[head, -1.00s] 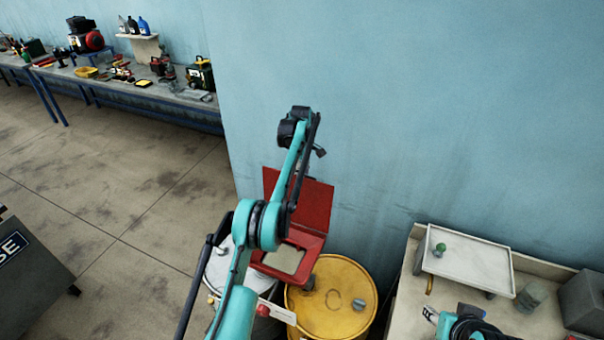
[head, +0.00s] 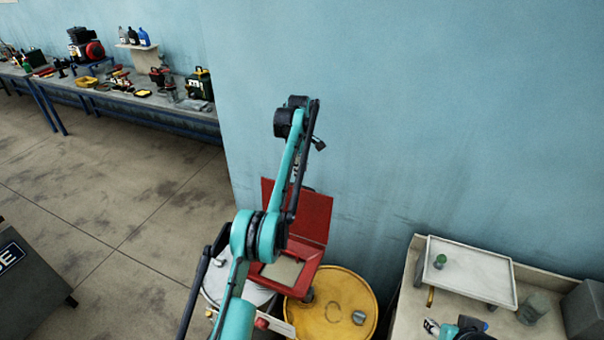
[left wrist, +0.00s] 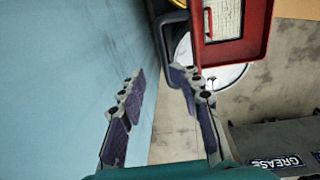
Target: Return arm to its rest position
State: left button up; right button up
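My left arm rises from the bottom middle of the head view, in front of the drums and the blue wall. In the left wrist view my left gripper (left wrist: 158,76) has its two fingers well apart, with nothing between them. In the head view its fingers cannot be made out near the arm's dark upper end. My right gripper (head: 432,326) shows small at the bottom right, over the light bench. Its finger opening is too small to judge.
A red open-lidded box (head: 300,222) sits by the wall, above a yellow drum (head: 335,312) and a whitish drum (head: 216,276). A raised tray (head: 470,270) with a green-topped item (head: 440,261) and a glass jar (head: 533,307) are on the right bench (head: 408,300).

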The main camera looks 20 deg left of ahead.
dwell(0.3)
pick_arm(q)
jog(key=shift+s+d+r+m+b, duration=0.15)
jog(key=shift+r+m+b, duration=0.15)
jog(key=shift+b, duration=0.2)
jog(key=s+d+r+m+t+b, duration=0.1)
jog(key=s+d+m+t+b, duration=0.2)
jog(key=s+b, duration=0.5)
jog(key=s+d+r+m+b, duration=0.1)
jog(key=s+d+m+b, duration=0.4)
jog(key=s, duration=0.6)
jog(key=s+d+f+m+t+b, duration=0.2)
jog(key=s+f+m+b, duration=0.6)
jog(key=s+f, duration=1.5)
jog(key=shift+s+m+t+b, duration=0.3)
jog(key=shift+s+t+b, duration=0.4)
jog(key=shift+s+b, duration=0.25)
